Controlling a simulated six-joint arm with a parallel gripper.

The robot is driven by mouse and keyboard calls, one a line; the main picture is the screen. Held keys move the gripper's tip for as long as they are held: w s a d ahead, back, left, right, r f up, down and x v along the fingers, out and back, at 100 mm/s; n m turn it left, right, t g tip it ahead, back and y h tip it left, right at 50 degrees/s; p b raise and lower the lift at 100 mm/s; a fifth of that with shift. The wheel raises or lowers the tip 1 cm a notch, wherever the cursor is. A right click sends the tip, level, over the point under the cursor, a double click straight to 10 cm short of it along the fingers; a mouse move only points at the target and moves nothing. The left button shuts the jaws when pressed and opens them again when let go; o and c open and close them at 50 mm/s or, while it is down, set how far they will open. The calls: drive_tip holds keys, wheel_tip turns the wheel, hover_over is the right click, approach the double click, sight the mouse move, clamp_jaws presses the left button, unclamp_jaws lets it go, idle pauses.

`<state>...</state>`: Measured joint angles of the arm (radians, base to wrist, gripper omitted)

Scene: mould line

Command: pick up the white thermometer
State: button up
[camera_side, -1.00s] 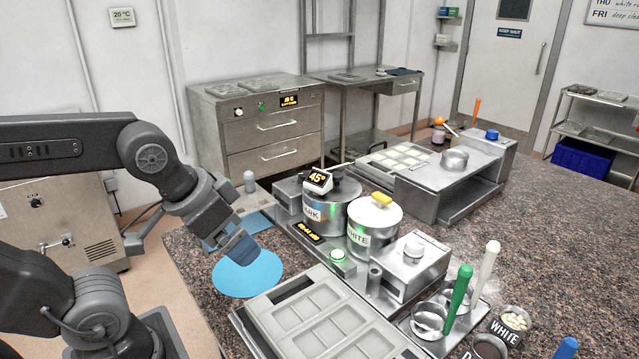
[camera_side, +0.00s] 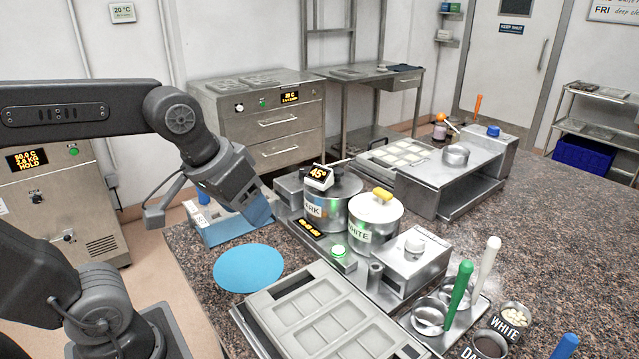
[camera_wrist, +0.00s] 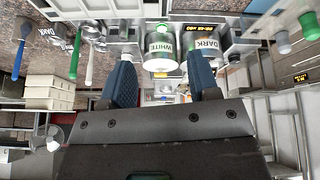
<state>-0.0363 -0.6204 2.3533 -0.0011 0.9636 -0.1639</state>
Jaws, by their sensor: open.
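A white-cased digital thermometer (camera_side: 318,177) reading 45° sits on top of the steel pot marked DARK (camera_side: 322,212), at its front edge. My gripper (camera_side: 262,212) is left of that pot in the side view, tilted downward and empty, apart from the thermometer. In the wrist view, its two blue fingers stand apart with a gap between them (camera_wrist: 162,82). The wrist view looks inverted. It shows the DARK pot (camera_wrist: 203,46) beyond the right finger, but I cannot make out the thermometer there.
The WHITE pot (camera_side: 374,222) with a yellow lid knob stands right of the DARK pot. A grey mould tray (camera_side: 330,318) lies in front, beside a round blue mat (camera_side: 248,268). Green (camera_side: 458,297) and white (camera_side: 488,266) upright handles stand at the right. Open counter lies far right.

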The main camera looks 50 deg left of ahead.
drive_tip(key=w+a+r+n+g, duration=0.1)
drive_tip(key=w+a+r+n, duration=0.2)
drive_tip(key=w+n, duration=0.3)
drive_tip(key=w+a+r+n+g, duration=0.1)
drive_tip(key=w+a+r+n, duration=0.15)
drive_tip(key=w, duration=0.45)
drive_tip(key=n+g, duration=0.2)
drive_tip(key=n, duration=0.8)
approach(318, 174)
drive_tip(key=shift+m, duration=0.25)
drive_tip(key=f, duration=0.4)
drive_tip(key=w+f, duration=0.1)
drive_tip(key=f, duration=0.1)
drive_tip(key=shift+a, duration=0.15)
drive_tip(key=shift+f, duration=2.8)
drive_tip(key=shift+f, duration=0.1)
drive_tip(key=c, duration=0.8)
